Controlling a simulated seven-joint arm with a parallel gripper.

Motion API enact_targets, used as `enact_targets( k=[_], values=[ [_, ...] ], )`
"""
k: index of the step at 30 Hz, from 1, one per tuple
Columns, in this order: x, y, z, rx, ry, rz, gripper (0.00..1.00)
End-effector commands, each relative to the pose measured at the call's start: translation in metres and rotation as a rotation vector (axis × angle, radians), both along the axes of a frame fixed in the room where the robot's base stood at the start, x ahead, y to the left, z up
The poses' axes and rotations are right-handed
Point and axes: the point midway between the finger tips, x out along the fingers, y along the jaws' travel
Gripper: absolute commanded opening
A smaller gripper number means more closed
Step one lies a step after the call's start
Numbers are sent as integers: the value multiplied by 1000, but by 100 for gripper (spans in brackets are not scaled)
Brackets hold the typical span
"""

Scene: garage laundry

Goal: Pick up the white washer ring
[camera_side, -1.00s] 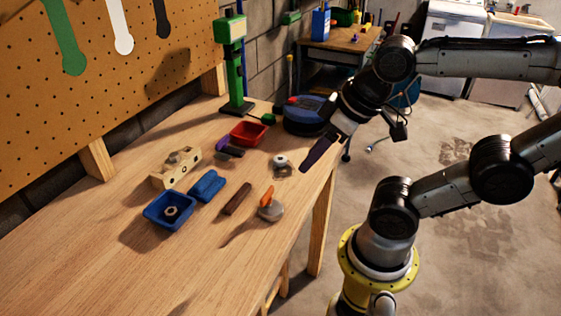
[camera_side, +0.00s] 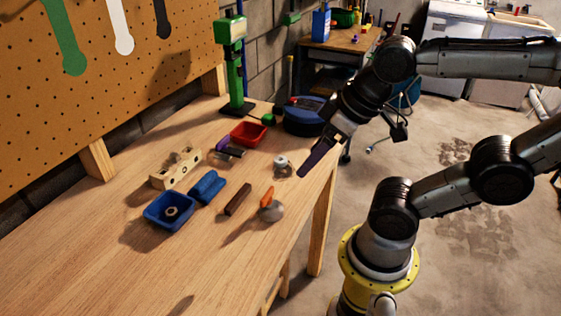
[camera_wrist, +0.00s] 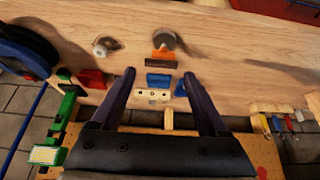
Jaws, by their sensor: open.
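A small white ring-like piece (camera_side: 282,161) sits on the workbench near its right edge, and I take it to be the washer ring. It also shows in the wrist view (camera_wrist: 103,45) at upper left, slightly blurred. My gripper (camera_side: 303,173) is open and empty, above the bench edge just right of the ring in the side view. In the wrist view its two dark purple fingers (camera_wrist: 158,74) are spread, and the ring lies outside them, beyond the left fingertip.
An orange-handled round scraper (camera_side: 270,211), a brown block (camera_side: 238,200), a blue block (camera_side: 207,187), a blue bin (camera_side: 151,220) holding a ring, a drilled wooden block (camera_side: 163,180) and a red bin (camera_side: 249,141) are nearby. A blue round machine (camera_side: 303,124) stands behind. The front bench is mostly clear.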

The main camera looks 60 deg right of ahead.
Motion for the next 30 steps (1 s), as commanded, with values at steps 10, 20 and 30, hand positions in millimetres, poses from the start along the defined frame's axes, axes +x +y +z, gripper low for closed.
enact_targets(
  k=[10, 20, 30],
  values=[
    [5, 0, 16, -240, 10, 453, 77],
    [54, -22, 43, -523, 134, 1071, 77],
    [133, -102, 24, -544, 310, 1595, 77]
  ],
)
